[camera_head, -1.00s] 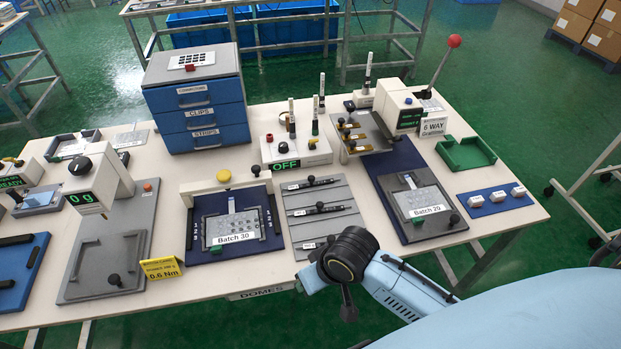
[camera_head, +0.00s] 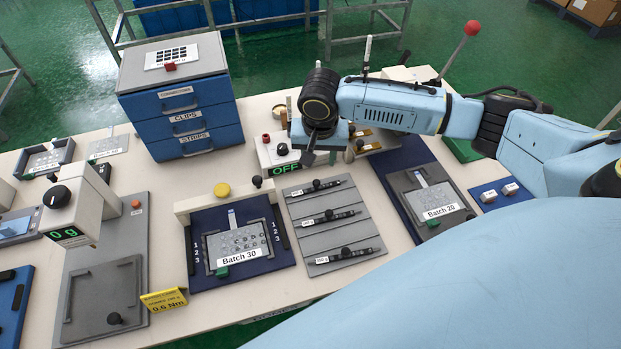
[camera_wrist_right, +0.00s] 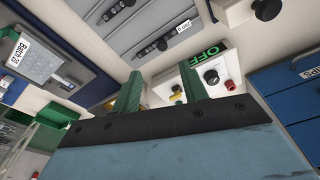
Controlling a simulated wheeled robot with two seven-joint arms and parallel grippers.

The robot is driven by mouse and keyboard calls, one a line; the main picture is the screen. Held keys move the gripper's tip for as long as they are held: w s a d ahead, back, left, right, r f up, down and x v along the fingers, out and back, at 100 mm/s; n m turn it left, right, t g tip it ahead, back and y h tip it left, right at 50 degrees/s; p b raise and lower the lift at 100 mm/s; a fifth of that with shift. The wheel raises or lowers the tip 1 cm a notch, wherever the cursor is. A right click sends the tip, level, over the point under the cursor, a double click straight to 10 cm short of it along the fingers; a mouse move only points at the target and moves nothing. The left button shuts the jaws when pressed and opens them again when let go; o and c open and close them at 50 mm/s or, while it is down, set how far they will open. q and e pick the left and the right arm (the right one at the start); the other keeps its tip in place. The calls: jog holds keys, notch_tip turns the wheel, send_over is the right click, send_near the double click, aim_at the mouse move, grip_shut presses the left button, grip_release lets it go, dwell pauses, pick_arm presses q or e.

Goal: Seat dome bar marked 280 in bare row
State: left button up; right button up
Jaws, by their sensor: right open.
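Three dark dome bars lie on a grey grooved rack: a back bar (camera_head: 320,185), a middle bar (camera_head: 330,216) and a front bar (camera_head: 344,254). Each has a small white label, too small to read surely. Left of the rack, a film marked Batch 30 (camera_head: 238,244) lies in a dark blue fixture (camera_head: 262,267) with row numbers 1, 2, 3 on both sides. I cannot tell which row is bare. My right gripper (camera_head: 316,153) is over the box marked OFF, behind the rack. In the wrist view its green fingers (camera_wrist_right: 160,88) are apart and empty.
The OFF box (camera_head: 272,150) with knobs stands behind the rack. A blue drawer cabinet (camera_head: 188,122) is at the back left. A Batch 20 film (camera_head: 432,199) lies in a fixture to the right. A yellow 0.6 Nm sign (camera_head: 163,301) stands front left.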

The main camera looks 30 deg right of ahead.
jog(key=b, duration=0.1)
send_over(317, 182)
jog(key=s, duration=0.1)
notch_tip(317, 182, down, 7)
jog(key=shift+s+a+f, duration=0.15)
jog(key=shift+f, duration=0.05)
jog(key=shift+w+f+b, duration=0.15)
jog(key=shift+w+f, duration=0.05)
jog(key=shift+f, duration=0.7)
jog(key=shift+w+f+b, duration=0.1)
jog(key=shift+w+f, duration=0.1)
jog(key=shift+f, duration=0.75)
jog(key=shift+w+f+b, duration=0.15)
jog(key=shift+w+f, duration=0.05)
jog(key=shift+f, duration=0.7)
pick_arm(q)
jog(key=shift+s+f, duration=0.25)
jog(key=shift+f, duration=0.25)
jog(key=shift+s+f, duration=0.2)
jog(key=shift+f, duration=0.25)
pick_arm(e)
grip_shut()
